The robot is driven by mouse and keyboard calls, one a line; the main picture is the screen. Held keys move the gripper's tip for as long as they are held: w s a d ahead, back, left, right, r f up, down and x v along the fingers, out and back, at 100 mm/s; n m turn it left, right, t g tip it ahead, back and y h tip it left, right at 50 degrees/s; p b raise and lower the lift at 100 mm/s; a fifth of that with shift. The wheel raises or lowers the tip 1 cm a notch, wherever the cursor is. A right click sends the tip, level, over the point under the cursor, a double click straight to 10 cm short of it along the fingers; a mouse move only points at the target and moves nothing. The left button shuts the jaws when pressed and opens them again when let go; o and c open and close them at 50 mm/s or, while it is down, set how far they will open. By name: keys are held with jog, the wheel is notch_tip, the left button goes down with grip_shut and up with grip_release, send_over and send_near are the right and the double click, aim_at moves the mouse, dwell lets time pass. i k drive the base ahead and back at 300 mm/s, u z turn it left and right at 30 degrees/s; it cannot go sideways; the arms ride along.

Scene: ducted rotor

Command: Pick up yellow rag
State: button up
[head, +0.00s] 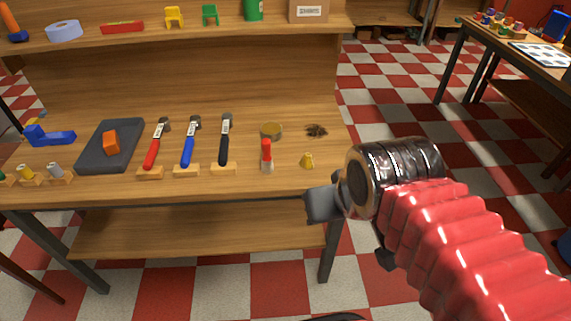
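A small yellow peaked piece (307,160) stands near the front edge of the wooden workbench (200,187), at its right end. It may be the yellow rag, but it is too small to tell whether it is cloth. No other yellow cloth shows. My gripper (321,205) is at the end of my red-sleeved arm, in front of the bench's right end. In the picture it lies just below and right of the yellow piece, apart from it. I see it from the side, so its opening is hidden. Nothing shows held in it.
A red-capped tube (266,155) stands just left of the yellow piece. Behind are a round tin (271,131) and a dark clump (316,130). Several hammers, including a black-handled one (225,139), lie further left. A shelf (200,33) runs above. Checkered floor lies right.

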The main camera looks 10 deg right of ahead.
aim_at(306, 162)
jog(key=u, duration=0.7)
jog(key=i, duration=1)
jog(key=u, duration=0.1)
